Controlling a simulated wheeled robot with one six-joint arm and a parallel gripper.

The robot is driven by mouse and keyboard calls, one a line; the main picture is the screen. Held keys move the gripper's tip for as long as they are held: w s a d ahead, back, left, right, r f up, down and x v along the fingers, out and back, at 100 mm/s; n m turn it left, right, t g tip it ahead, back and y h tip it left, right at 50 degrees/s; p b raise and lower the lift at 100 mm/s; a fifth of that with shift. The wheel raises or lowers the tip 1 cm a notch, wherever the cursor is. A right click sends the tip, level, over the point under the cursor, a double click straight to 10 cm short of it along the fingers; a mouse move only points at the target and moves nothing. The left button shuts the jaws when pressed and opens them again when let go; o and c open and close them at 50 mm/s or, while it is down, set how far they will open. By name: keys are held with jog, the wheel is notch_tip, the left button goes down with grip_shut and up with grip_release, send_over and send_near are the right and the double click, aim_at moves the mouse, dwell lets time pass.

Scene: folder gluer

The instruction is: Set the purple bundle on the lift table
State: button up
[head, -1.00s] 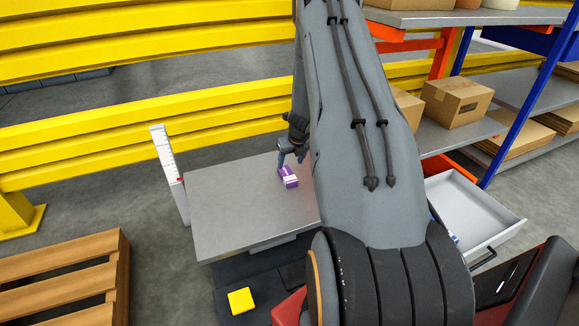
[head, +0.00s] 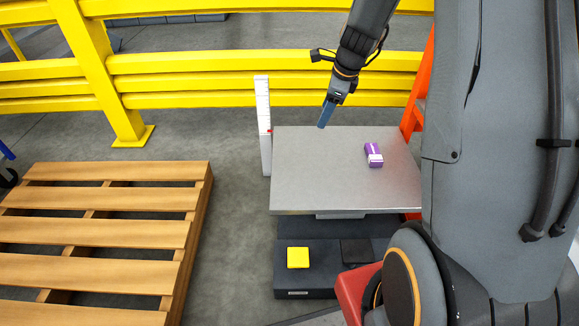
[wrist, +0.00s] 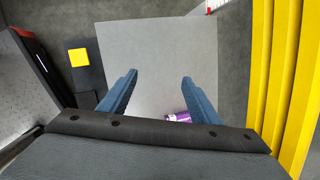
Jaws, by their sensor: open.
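The purple bundle (head: 373,155), with a white band, lies on the grey top of the lift table (head: 310,185), right of its middle in the head view. In the wrist view the bundle (wrist: 178,117) shows near the bottom, partly hidden behind my gripper's body and right finger. My gripper (head: 324,118) hangs above the table's back edge, left of the bundle and apart from it. In the wrist view its two blue fingers (wrist: 158,82) are spread with nothing between them, over the lift table (wrist: 160,45).
A white upright scale (head: 263,125) stands at the table's left edge. Yellow guard rails (head: 240,85) run behind. A wooden pallet (head: 100,235) lies on the floor at left. A yellow pad (head: 298,257) sits on the dark base in front. The table's left half is bare.

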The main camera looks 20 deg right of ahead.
jog(key=s+a+r+n+g, duration=0.1)
jog(key=s+a+r+n, duration=0.4)
jog(key=s+a+n, duration=0.25)
jog(key=s+a+r+n+g, duration=0.1)
jog(key=s+a+r+n, duration=0.4)
jog(key=s+a+n, duration=0.3)
jog(key=s+a+r+n, duration=0.1)
jog(key=s+a+n, duration=0.1)
jog(key=s+n, duration=0.3)
jog(key=s+a+r+n+g, duration=0.1)
jog(key=s+n, duration=0.5)
jog(key=s, duration=0.6)
jog(key=shift+s+a+r+h, duration=0.4)
jog(key=shift+a+r, duration=0.15)
jog(key=shift+a, duration=0.3)
jog(key=shift+w+n, duration=0.1)
jog(key=shift+n, duration=0.15)
jog(key=d+r+m+p, duration=0.3)
jog(key=d+r+p, duration=0.6)
jog(key=p, duration=1)
notch_tip(320, 180, up, 2)
jog(key=shift+d+r+h+p, duration=0.1)
jog(key=shift+d+h+p, duration=0.2)
jog(key=shift+d+p, duration=0.1)
